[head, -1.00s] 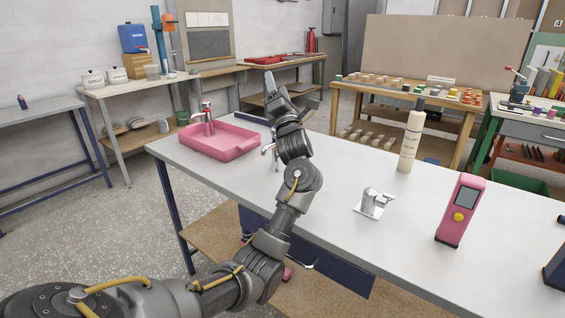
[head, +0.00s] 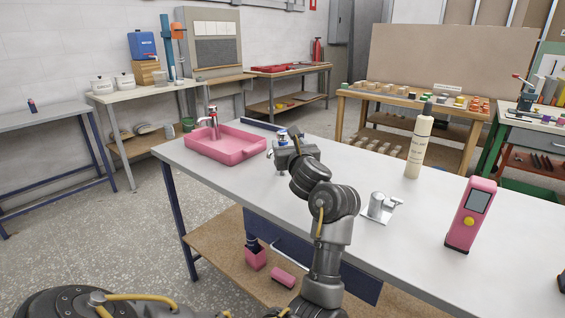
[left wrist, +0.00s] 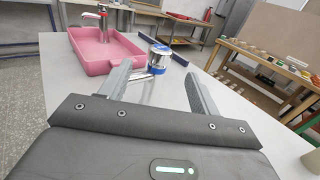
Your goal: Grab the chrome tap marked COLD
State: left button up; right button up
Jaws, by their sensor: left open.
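A chrome tap with a blue band (head: 282,138) stands on the white-topped bench, partly hidden behind my left gripper (head: 289,152) in the head view. In the left wrist view the blue-banded tap (left wrist: 159,55) shows ahead, between the two fingers of my left gripper (left wrist: 158,73). The fingers are open, and I see no contact with the tap. No COLD lettering is readable. Another chrome tap with a red band (head: 212,119) stands at the pink basin. My right gripper is not in view.
The pink basin (head: 224,148) lies left of the blue-banded tap. A cream bottle (head: 418,148) and a pink handheld device (head: 470,214) stand on the bench (head: 340,158) to the right. The bench top between them is mostly clear.

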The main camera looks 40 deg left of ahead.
aim_at(284, 136)
pick_arm(q)
jog(key=shift+x, duration=1.7)
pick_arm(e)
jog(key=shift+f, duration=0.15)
pick_arm(q)
jog(key=x, duration=0.4)
jog(key=shift+w+a+p, duration=0.2)
jog(key=shift+p, duration=0.15)
jog(key=shift+w+a, duration=0.2)
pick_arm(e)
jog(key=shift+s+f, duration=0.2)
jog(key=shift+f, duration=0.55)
pick_arm(q)
jog(key=c, duration=1.2)
grip_shut()
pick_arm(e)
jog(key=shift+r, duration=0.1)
pick_arm(q)
jog(key=shift+r, duration=0.15)
